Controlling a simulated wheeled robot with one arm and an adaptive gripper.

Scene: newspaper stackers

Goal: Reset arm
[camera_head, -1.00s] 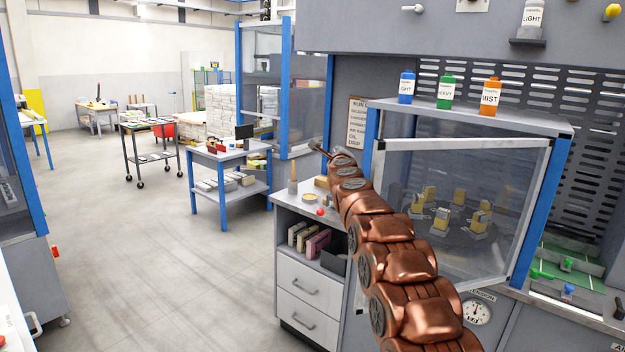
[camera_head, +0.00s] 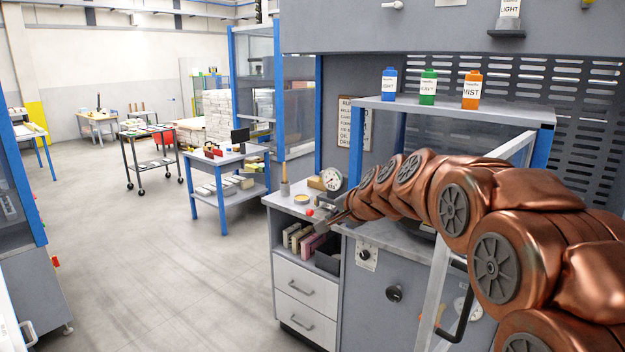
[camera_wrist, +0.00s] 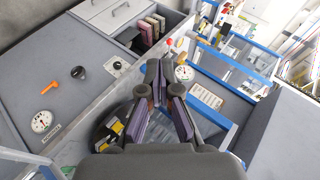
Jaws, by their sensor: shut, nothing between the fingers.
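My copper-coloured arm reaches in from the right in the head view. My gripper (camera_head: 328,222) is at its far end, small and dark, over the bench top beside the red ball-shaped knob. In the wrist view my gripper (camera_wrist: 160,70) shows dark fingers with purple pads, shut with nothing held. The grey cabinet with dials and an orange lever lies left of it in that view.
The framed door (camera_head: 440,278) with a dark handle stands swung out below my arm. Blue, green (camera_head: 428,88) and orange bottles stand on the shelf (camera_head: 455,108). A drawer unit (camera_head: 305,290) is below my gripper. Open floor (camera_head: 150,270) lies left.

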